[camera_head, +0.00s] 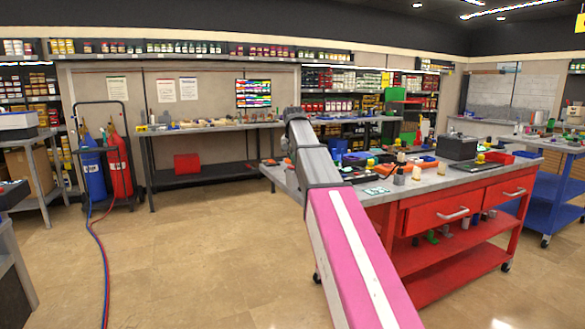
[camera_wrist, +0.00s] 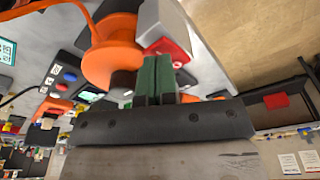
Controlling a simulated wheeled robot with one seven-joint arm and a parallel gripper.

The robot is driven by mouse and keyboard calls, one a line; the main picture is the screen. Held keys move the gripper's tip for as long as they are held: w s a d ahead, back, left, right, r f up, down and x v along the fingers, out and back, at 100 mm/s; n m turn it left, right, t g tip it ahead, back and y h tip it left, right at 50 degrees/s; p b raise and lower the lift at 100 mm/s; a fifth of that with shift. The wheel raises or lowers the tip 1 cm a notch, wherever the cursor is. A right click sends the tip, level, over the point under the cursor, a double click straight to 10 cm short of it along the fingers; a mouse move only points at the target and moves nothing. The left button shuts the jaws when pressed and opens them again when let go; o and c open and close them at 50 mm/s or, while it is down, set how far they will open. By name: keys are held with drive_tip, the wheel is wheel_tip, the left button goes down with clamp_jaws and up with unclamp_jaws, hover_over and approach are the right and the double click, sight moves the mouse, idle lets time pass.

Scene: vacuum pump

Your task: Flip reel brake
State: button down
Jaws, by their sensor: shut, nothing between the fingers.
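In the wrist view, an orange reel (camera_wrist: 108,62) with a wide round flange stands on the grey bench top, left of my fingers. A light grey block (camera_wrist: 162,22) stands beside it, with a red part (camera_wrist: 172,48) on its near side. This red part looks like the reel brake, but I cannot be sure. My gripper (camera_wrist: 158,64) has its green fingers together, empty, with the tips right at the red part. I cannot tell whether they touch it. In the head view my arm hides the gripper, and I cannot make out the reel.
A control box with blue and red buttons (camera_wrist: 62,78) lies left of the reel. The red workbench (camera_head: 440,215) carries many small items, including a dark box (camera_head: 458,148). A hand truck with a red cylinder (camera_head: 119,165) stands at the left. The floor (camera_head: 190,260) between is clear.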

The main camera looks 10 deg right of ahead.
drive_tip(key=shift+f, duration=0.6)
idle(0.4)
drive_tip(key=shift+r, duration=3.5)
